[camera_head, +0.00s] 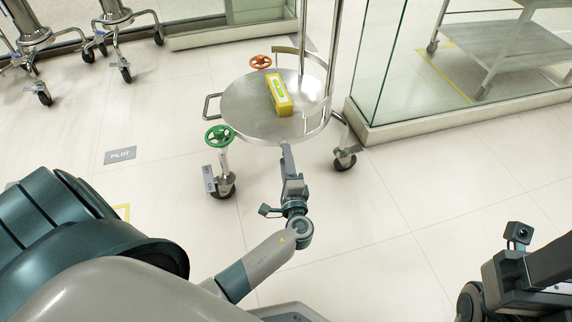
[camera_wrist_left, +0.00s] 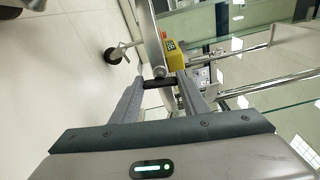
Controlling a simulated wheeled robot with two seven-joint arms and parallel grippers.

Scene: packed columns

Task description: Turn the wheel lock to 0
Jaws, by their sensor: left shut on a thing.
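A round steel cart (camera_head: 245,108) stands on the floor ahead of me. A green handwheel (camera_head: 219,136) sits above its near left caster, with a small marked plate (camera_head: 208,178) beside that caster. A red-orange handwheel (camera_head: 260,62) is at the cart's far left. My left gripper (camera_head: 287,148) is at the cart's near edge, to the right of the green wheel and apart from it. In the left wrist view my left gripper (camera_wrist_left: 162,78) is shut on a dark bar (camera_wrist_left: 160,83) by the cart's rim. Part of my right arm shows at the lower right; its fingertips are not clear.
A yellow box (camera_head: 280,105) lies on the cart top. A steel loop handle (camera_head: 211,106) sticks out left. A glass-walled case (camera_head: 400,130) stands close on the right. The floor at left, by the PILOT plate (camera_head: 120,155), is clear.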

